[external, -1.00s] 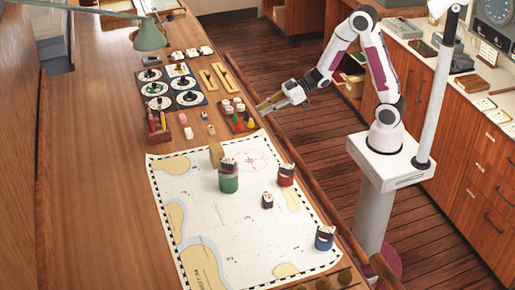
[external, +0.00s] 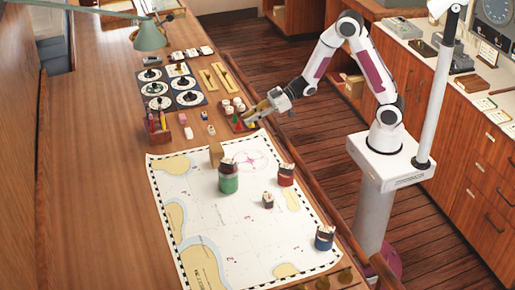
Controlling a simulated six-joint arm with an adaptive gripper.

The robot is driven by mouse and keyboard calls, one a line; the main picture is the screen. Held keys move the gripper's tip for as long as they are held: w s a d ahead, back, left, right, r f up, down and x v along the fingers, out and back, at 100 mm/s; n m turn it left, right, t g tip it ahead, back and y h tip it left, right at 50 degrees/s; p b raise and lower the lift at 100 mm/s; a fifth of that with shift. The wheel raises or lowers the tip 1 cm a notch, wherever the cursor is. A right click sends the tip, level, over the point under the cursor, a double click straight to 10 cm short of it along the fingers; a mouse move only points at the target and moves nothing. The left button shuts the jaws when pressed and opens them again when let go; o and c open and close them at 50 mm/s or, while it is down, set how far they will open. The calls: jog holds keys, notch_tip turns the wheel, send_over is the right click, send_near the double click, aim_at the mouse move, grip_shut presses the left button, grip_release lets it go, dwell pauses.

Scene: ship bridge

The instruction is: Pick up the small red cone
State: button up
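The small red cone (external: 238,123) stands upright in a wooden tray (external: 228,117) on the long table, near its right edge. My gripper (external: 249,116) reaches in from the right, low over the tray's right side. Its yellowish fingertips are just right of the red cone, and I cannot tell whether they touch anything. The gripper hides most of the green and yellow cones in the tray. The gap between the fingers is too small to make out.
Several white-topped pieces (external: 233,104) sit behind the cones. A pencil holder (external: 158,130) stands left. The table's left side is clear.

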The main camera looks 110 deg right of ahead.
aim_at(239, 123)
jog(key=shift+x, duration=2.55)
grip_shut()
